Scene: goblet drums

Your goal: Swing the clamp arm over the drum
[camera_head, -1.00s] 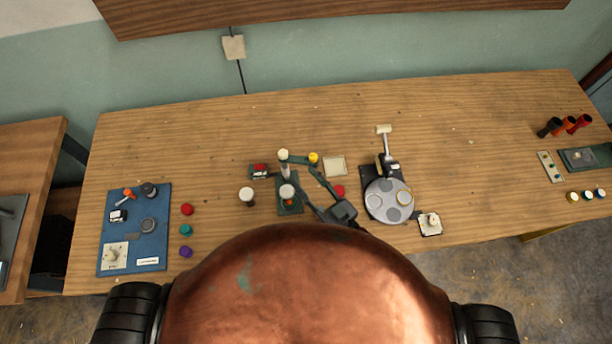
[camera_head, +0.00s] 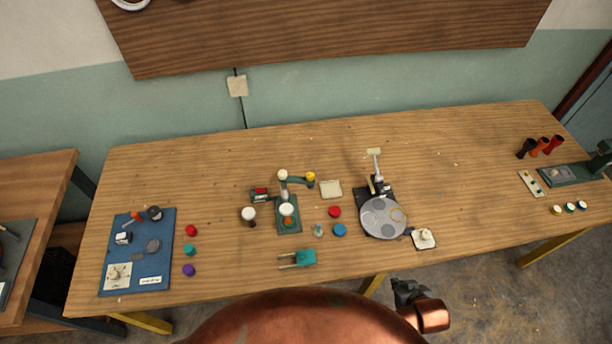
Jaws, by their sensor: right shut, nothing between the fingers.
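The clamp arm (camera_head: 297,180) is a green bar on an upright post on a small green base (camera_head: 289,228). A small drum (camera_head: 287,210) with a white top and some orange below stands on the same base, in front of the post. The clamp arm's free end is to the right of and behind the drum, not above it. My right gripper (camera_head: 404,289) is shut and empty, low at the table's front edge, well away from the clamp arm. My left gripper is out of view.
A grey round turntable device (camera_head: 383,218) stands right of the clamp. A teal forked piece (camera_head: 299,259), a blue disc (camera_head: 340,230) and a red disc (camera_head: 334,211) lie near it. A blue board (camera_head: 137,265) is at left.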

